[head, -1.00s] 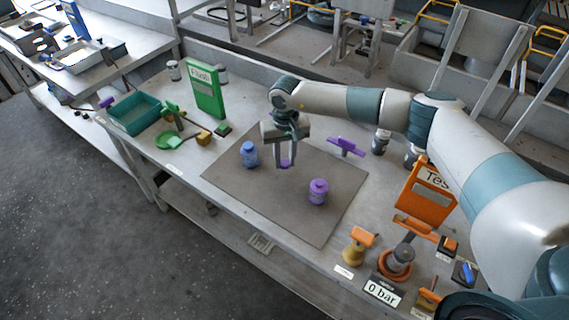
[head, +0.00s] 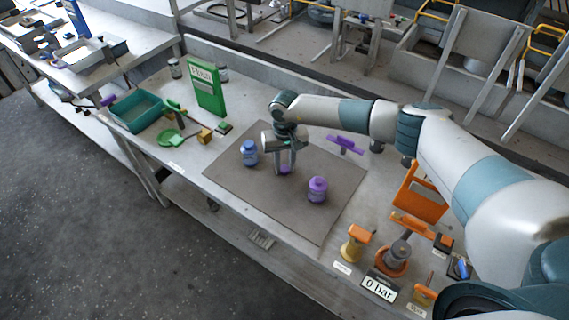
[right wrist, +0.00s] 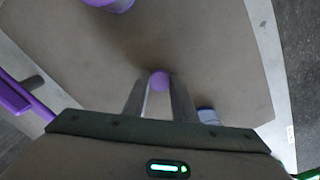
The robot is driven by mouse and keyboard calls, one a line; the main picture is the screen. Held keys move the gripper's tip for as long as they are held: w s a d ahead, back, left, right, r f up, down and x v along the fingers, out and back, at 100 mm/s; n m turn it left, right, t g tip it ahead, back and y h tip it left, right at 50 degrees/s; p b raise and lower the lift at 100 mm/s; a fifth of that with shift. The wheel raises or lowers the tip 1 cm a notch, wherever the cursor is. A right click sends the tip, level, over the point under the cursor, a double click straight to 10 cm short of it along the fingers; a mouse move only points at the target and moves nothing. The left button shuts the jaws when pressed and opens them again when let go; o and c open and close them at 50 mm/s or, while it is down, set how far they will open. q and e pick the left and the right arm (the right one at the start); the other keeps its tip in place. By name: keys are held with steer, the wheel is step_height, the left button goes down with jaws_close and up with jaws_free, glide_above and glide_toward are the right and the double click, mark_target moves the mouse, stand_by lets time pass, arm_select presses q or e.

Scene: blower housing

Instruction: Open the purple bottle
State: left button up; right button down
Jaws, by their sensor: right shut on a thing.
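The purple bottle (head: 317,191) stands upright on the grey mat. It also shows at the top edge of the right wrist view (right wrist: 110,3), partly cut off. My right gripper (head: 285,170) is over the mat, to the left of the bottle and apart from it. It is shut on a small round purple piece (right wrist: 160,81), which looks like a cap, between its fingertips. I cannot tell whether the piece touches the mat. My left gripper is not in view.
A blue bottle (head: 249,153) stands on the mat left of my right gripper. A purple T-shaped tool (head: 345,145) is behind the mat. A green stand (head: 207,87), teal tray (head: 134,110) and orange stand (head: 419,193) flank it. The mat's front (head: 290,215) is clear.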

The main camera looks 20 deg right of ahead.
mark_target(285, 168)
steer(key=shift+f, duration=0.15)
steer(key=c, duration=1.4)
jaws_free()
steer(key=shift+c, duration=0.2)
steer(key=shift+r+b, duration=0.3)
steer(key=shift+r, duration=0.35)
step_height(285, 168, up, 11)
steer(key=b, duration=0.3)
